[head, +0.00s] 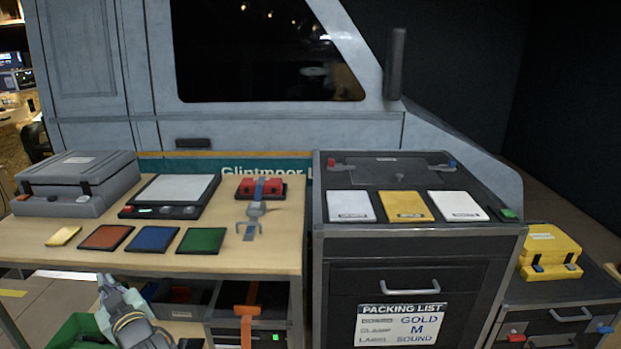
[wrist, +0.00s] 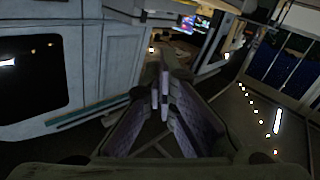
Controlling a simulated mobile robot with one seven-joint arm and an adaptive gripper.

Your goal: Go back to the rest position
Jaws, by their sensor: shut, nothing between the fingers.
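My gripper (wrist: 161,88) shows in the wrist view with its two fingers brought together and nothing between them. Behind it are a grey van side, a dark window and a lit room. In the head view part of my arm shows at the lower left, in front of the wooden bench (head: 262,258). My fingertips cannot be made out clearly there. The arm is apart from the items on the bench top.
The bench holds a grey case (head: 75,205), a scale-like device (head: 171,193), a red block with a strap (head: 262,187) and several coloured cards. A dark cabinet (head: 345,240) stands to the right, a yellow case (head: 548,243) beyond it. A green bin (head: 78,332) is at lower left.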

